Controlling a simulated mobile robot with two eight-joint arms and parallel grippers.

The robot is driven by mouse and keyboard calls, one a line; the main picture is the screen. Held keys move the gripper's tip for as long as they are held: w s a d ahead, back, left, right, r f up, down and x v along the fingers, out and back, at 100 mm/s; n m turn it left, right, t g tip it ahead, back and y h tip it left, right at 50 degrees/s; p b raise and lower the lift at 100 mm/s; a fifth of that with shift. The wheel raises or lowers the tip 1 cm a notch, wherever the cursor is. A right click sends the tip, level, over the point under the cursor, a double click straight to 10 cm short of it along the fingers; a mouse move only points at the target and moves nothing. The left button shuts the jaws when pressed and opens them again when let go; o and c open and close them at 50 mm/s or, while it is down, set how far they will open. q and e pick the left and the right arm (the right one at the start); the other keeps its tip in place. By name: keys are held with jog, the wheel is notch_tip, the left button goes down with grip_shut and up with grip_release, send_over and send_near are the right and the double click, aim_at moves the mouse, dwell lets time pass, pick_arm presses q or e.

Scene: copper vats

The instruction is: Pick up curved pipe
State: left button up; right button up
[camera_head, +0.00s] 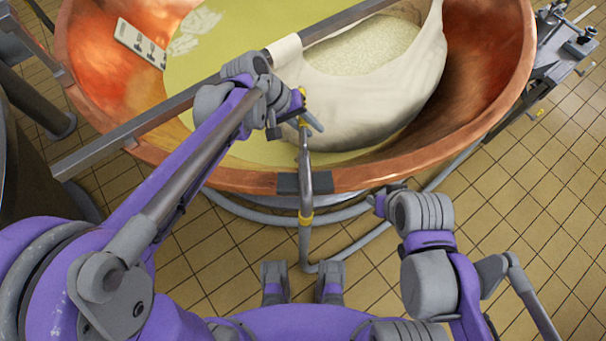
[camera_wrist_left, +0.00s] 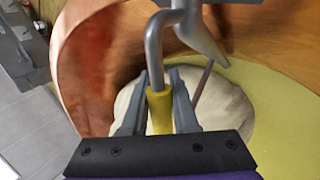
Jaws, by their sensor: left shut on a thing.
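The curved pipe (camera_head: 304,155) is a grey metal tube with yellow bands. It stands at the near rim of the copper vat (camera_head: 450,157), passing a dark bracket on the rim and running down outside. My left gripper (camera_head: 303,112) is at its upper end, over the vat. In the left wrist view, the fingers of my left gripper (camera_wrist_left: 160,78) are shut on a yellow band of the curved pipe (camera_wrist_left: 154,42), with the grey bend beyond them. My right gripper (camera_head: 380,203) is outside the rim, right of the pipe; its fingers are too unclear to read.
A metal bar (camera_head: 120,133) crosses the vat. A pale cloth (camera_head: 400,80) filled with curd hangs in the yellowish liquid (camera_head: 215,65). Hoses run around the vat's base. A metal stand (camera_head: 565,45) is at far right. Tiled floor (camera_head: 540,190) is open at the right.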

pick_arm(q)
grip_shut()
jog(key=shift+r, duration=0.15)
notch_tip(320, 180, up, 28)
jog(key=p, duration=0.3)
pick_arm(e)
jog(key=r, duration=0.3)
jog(key=shift+w+r, duration=0.2)
jog(key=shift+w, duration=0.1)
jog(key=shift+r, duration=0.1)
